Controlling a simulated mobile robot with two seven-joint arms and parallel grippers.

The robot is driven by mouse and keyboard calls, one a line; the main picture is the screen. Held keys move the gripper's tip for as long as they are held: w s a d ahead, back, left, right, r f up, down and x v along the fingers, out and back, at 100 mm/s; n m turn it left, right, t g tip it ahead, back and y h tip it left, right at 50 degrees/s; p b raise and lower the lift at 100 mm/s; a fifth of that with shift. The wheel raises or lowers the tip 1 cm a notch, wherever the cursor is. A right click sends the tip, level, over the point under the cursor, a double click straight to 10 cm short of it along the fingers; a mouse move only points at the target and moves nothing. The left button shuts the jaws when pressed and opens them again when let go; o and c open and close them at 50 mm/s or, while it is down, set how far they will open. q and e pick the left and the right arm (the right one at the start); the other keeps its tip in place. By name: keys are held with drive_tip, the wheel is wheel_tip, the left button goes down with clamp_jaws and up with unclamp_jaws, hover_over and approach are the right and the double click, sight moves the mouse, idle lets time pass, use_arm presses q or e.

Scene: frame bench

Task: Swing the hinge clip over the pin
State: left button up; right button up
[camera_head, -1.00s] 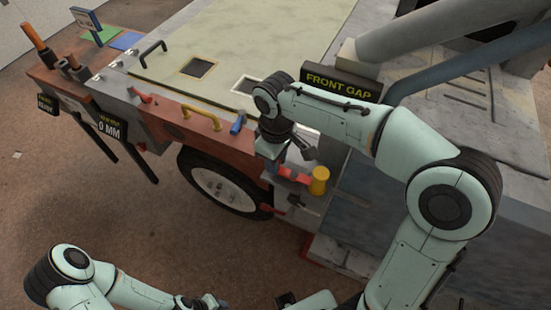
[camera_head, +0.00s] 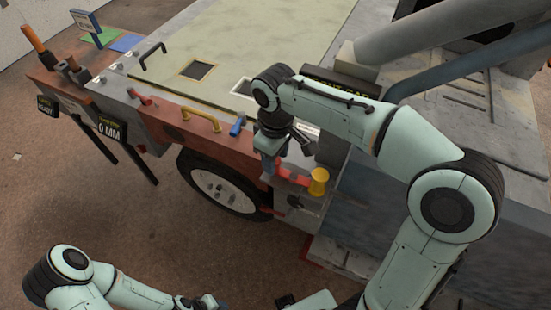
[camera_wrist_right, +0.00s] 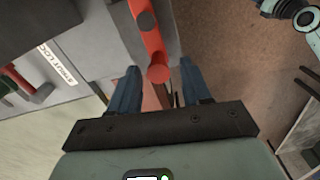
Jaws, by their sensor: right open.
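My right gripper (camera_head: 268,164) is low at the red side of the machine, at the left end of a red bar (camera_head: 293,177) with a yellow knob (camera_head: 319,181). In the right wrist view my right gripper's blue fingers (camera_wrist_right: 158,68) are apart, with a red round-ended part (camera_wrist_right: 157,73) between their tips. I cannot tell whether they touch it. I cannot tell for sure which red part is the hinge clip; the pin is not clearly recognisable. My left gripper (camera_head: 208,302) is at the bottom edge, away from the machine, its jaws too small to read.
A blue handle (camera_head: 238,126) and a yellow grab bar (camera_head: 201,116) are left of my right gripper. A wheel (camera_head: 221,188) is below. A red and green handle (camera_wrist_right: 28,88) is beside a strut label in the wrist view. The brown floor (camera_head: 90,205) is open.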

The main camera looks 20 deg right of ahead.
use_arm(q)
drive_tip(key=w+r+p, duration=0.2)
drive_tip(key=w+r, duration=0.1)
use_arm(e)
wheel_tip(320, 180, up, 11)
use_arm(q)
drive_tip(key=shift+s, duration=0.1)
idle(0.4)
